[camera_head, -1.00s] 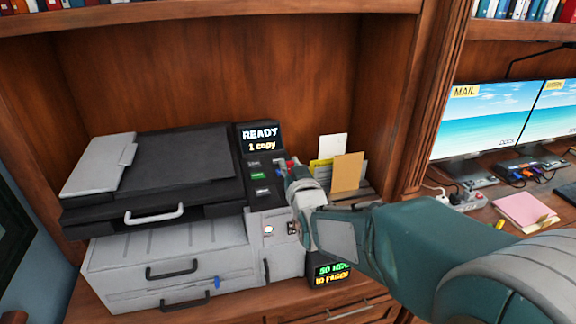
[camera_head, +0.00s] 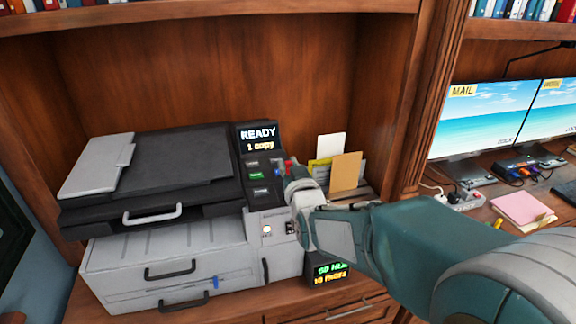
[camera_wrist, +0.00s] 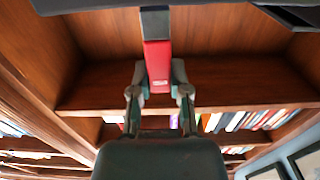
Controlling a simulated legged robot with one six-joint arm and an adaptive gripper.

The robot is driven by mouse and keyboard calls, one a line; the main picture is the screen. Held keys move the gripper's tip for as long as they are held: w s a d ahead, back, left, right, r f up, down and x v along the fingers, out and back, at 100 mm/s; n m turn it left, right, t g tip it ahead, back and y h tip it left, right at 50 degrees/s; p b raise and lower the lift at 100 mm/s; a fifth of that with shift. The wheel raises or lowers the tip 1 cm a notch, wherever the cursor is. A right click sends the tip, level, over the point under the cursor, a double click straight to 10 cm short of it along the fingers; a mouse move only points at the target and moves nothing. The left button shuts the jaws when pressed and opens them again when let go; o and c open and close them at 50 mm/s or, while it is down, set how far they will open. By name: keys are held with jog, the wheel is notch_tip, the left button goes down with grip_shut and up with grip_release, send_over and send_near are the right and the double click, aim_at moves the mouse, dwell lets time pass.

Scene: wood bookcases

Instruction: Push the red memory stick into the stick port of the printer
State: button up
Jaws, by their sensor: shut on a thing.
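The red memory stick (camera_wrist: 158,66) is held between the two fingers of my gripper (camera_wrist: 159,90) in the wrist view. Its dark connector end (camera_wrist: 155,22) points to the top edge of that view. The printer (camera_head: 170,262) is a grey and black machine on the left in the head view. My gripper (camera_head: 297,182) is at the right side of the printer's front, by its control panel. A small dark panel fitting (camera_head: 290,228) shows beside my wrist. I cannot tell whether it is the stick port, or whether the stick touches the printer.
The printer's display (camera_head: 259,137) reads READY, 1 copy. Paper and card holders (camera_head: 345,172) stand close behind my gripper. A lit sign (camera_head: 331,271) is below my wrist. Monitors (camera_head: 490,122) and a pink notepad (camera_head: 524,209) are on the desk at right.

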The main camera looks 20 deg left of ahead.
jog(key=shift+f, duration=1.4)
jog(key=o, duration=0.9)
jog(key=shift+c, duration=0.2)
jog(key=v, duration=1.2)
jog(key=shift+w+f, duration=0.1)
